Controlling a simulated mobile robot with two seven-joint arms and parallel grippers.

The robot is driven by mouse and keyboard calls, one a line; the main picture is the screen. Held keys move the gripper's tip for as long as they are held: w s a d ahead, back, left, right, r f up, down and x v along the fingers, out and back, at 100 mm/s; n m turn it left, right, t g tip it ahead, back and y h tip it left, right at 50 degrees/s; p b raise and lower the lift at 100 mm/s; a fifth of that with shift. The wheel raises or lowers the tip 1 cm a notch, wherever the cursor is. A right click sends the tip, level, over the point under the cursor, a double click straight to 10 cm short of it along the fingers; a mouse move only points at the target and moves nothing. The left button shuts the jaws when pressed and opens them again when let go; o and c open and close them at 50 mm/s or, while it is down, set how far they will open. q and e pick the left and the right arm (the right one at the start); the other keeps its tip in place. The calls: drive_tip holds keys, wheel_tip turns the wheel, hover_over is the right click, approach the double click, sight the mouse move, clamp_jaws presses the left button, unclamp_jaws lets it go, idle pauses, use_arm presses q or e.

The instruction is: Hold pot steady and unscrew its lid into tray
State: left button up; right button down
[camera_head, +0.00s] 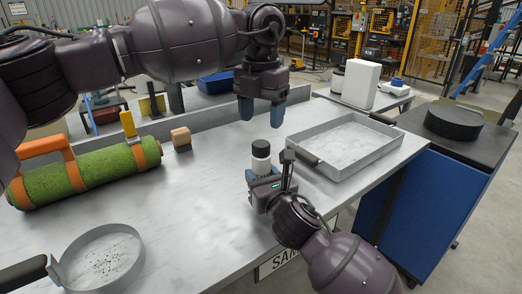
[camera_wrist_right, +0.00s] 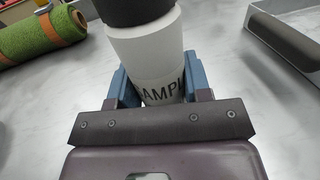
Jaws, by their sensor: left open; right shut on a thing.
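The white pot (camera_head: 261,166) with a black lid (camera_head: 261,148) stands upright on the metal table. In the right wrist view the pot (camera_wrist_right: 150,52) shows part of a printed label, and its lid (camera_wrist_right: 132,10) is cut off by the top edge. My right gripper (camera_head: 263,187) is shut on the pot's lower body; its blue fingers (camera_wrist_right: 160,85) lie on both sides of it. My left gripper (camera_head: 262,112) is open and empty, fingers pointing down, above and slightly behind the lid, apart from it. The shallow grey tray (camera_head: 388,158) lies to the right of the pot.
A green turf roll (camera_head: 88,172) with orange bands lies at left, beside a small wooden block (camera_head: 181,139). A round sieve-like pan (camera_head: 135,240) is at front left. A white container (camera_head: 361,84) stands behind the tray. The table between pan and pot is clear.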

sight(261, 143)
use_arm(q)
drive_tip(key=m, duration=0.3)
drive_tip(key=shift+d+f, duration=0.15)
drive_tip(key=shift+d, duration=0.15)
drive_tip(key=m, duration=0.5)
drive_tip(key=shift+m, duration=0.4)
drive_tip(key=m, duration=0.4)
drive_tip(key=shift+h, duration=0.3)
drive_tip(key=m, duration=0.4)
drive_tip(key=shift+r, duration=0.25)
drive_tip(key=m, duration=0.5)
drive_tip(key=shift+a+r+m, duration=0.1)
drive_tip(key=shift+r+m, duration=0.05)
drive_tip(key=shift+m, duration=0.25)
drive_tip(key=m, duration=0.4)
drive_tip(key=shift+r, duration=0.15)
drive_tip(key=m, duration=0.4)
drive_tip(key=shift+a, duration=0.2)
drive_tip(key=m, duration=0.5)
drive_tip(key=shift+f, duration=4)
